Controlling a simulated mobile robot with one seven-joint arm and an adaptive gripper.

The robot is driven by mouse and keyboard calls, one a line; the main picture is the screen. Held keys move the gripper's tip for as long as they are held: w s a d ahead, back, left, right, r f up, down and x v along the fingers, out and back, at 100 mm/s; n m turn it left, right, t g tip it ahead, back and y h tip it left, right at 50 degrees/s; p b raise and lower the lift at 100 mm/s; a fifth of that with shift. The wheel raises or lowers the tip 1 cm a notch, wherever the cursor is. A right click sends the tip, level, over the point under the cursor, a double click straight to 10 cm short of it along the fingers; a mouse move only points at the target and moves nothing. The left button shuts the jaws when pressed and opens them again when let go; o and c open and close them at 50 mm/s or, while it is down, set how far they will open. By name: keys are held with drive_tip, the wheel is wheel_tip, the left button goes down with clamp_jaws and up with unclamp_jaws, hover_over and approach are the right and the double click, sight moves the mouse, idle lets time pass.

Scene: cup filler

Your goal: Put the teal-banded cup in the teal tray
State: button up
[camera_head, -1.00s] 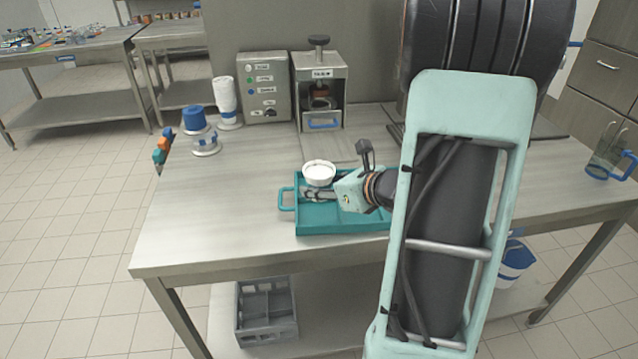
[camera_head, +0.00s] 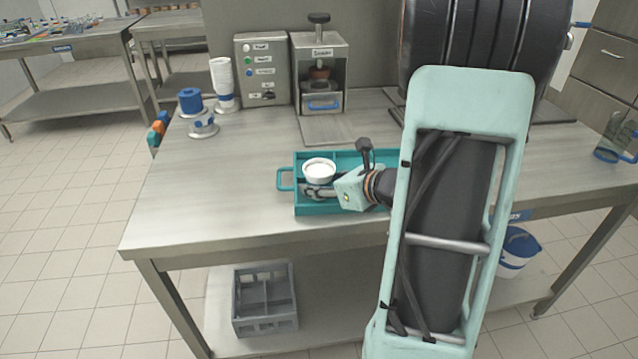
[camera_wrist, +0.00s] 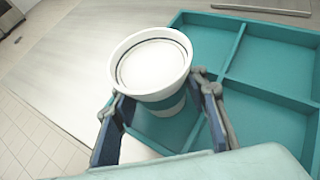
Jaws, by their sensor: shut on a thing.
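The cup is white with a wide round rim (camera_head: 319,165). In the wrist view the cup (camera_wrist: 150,62) shows a teal band below its rim, partly hidden. My gripper (camera_head: 312,190) is shut on the cup, with one finger on each side of its body; the fingers also show in the wrist view (camera_wrist: 162,108). The teal tray (camera_head: 325,209) lies on the steel table, with dividers and a handle at its left. The cup is upright at the tray's left compartment. Its base is hidden, so I cannot tell whether it touches the tray floor.
A grey control box (camera_head: 262,70) and a press-like machine (camera_head: 320,75) stand at the back. A blue-topped container (camera_head: 190,100) and stacked white cups (camera_head: 222,80) are at the back left. The table left of the tray is clear.

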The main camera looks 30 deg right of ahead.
drive_tip(key=shift+f+b, duration=0.3)
drive_tip(key=shift+b, duration=0.05)
drive_tip(key=o, duration=1.4)
drive_tip(key=v, duration=1.2)
drive_tip(key=shift+a, duration=0.1)
